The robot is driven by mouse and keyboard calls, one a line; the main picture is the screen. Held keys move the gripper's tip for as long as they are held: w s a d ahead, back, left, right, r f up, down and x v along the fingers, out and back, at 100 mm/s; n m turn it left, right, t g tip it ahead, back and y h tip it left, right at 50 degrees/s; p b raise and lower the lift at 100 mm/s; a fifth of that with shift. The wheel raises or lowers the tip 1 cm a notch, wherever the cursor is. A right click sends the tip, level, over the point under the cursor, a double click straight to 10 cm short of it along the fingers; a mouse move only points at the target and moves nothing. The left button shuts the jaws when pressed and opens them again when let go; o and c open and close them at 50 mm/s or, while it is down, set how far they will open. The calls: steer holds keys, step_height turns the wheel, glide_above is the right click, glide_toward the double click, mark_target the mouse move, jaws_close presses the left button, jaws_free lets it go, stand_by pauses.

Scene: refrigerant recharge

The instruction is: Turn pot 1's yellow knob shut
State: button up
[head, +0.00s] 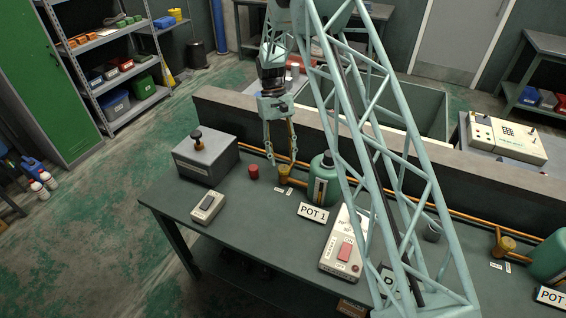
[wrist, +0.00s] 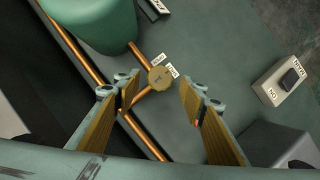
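Pot 1's yellow knob (head: 284,172) sits low on the copper pipe, just left of the green pot 1 (head: 322,182). The POT 1 sign (head: 313,213) stands in front. My gripper (head: 281,160) points down over the knob, its two fingers apart. In the wrist view the round yellow knob (wrist: 160,78) shows in the gap just beyond the open fingertips (wrist: 158,88), with no visible contact. Two small labels (wrist: 165,65) lie beside it. The green pot (wrist: 95,22) is at upper left. Nothing is held.
A small red cylinder (head: 253,172) stands left of the knob. A grey box with a black knob (head: 205,158) and a switch box (head: 207,207) are further left. A low wall (head: 230,110) and copper pipes run behind. A grey control box (head: 345,245) stands in front.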

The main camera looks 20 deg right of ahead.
steer(key=v, duration=0.8)
steer(key=shift+r, duration=0.25)
steer(key=shift+r, duration=0.1)
steer(key=s+r+t+b, duration=0.2)
steer(key=s+r, duration=0.9)
steer(key=r, duration=0.3)
steer(key=s+r+t+b, duration=0.2)
steer(key=s+r, duration=1)
steer(key=r, duration=0.3)
steer(key=s+r+t+b, duration=0.1)
steer(key=s+r, duration=0.1)
steer(key=s, duration=0.6)
steer(key=s+r+t+b, duration=0.1)
steer(key=s+r, duration=0.1)
steer(key=s, duration=0.7)
steer(key=s+f+t, duration=0.1)
steer(key=s+f, duration=0.1)
steer(key=s, duration=0.6)
steer(key=s+f+t+b, duration=0.1)
steer(key=s+f, duration=0.1)
steer(key=s, duration=0.5)
steer(key=shift+s+f+m+t, duration=0.3)
steer(key=shift+s+f+m, duration=0.05)
steer(key=shift+s+m, duration=0.05)
steer(key=shift+f+b, duration=0.1)
steer(key=shift+b, duration=0.25)
